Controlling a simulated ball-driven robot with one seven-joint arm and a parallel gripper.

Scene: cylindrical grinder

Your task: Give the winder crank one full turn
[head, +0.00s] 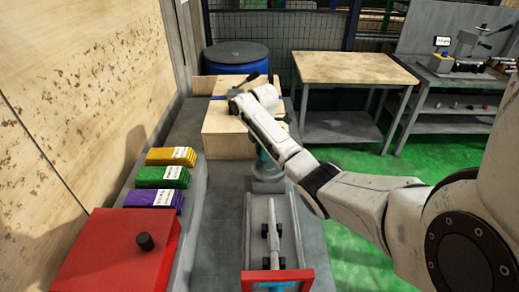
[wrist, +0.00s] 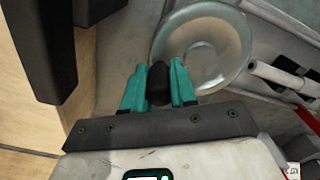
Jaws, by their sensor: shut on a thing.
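In the wrist view my gripper (wrist: 158,84) has its teal fingers closed on either side of a black knob (wrist: 158,83), which I take to be the winder crank's handle. A pale, glassy round disc (wrist: 222,72) lies just beyond the fingers, to the upper right. How the knob joins the disc is hidden by the fingers. In the head view my arm covers the knob and most of the crank, so the crank's angle cannot be told.
A red box (head: 105,262) with a black knob and yellow (head: 170,156), green (head: 162,177) and purple (head: 155,199) stacks stand left. A wooden box (head: 222,146) is behind the arm. A grey machine bed (head: 255,215) lies in front. Green floor is open at right.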

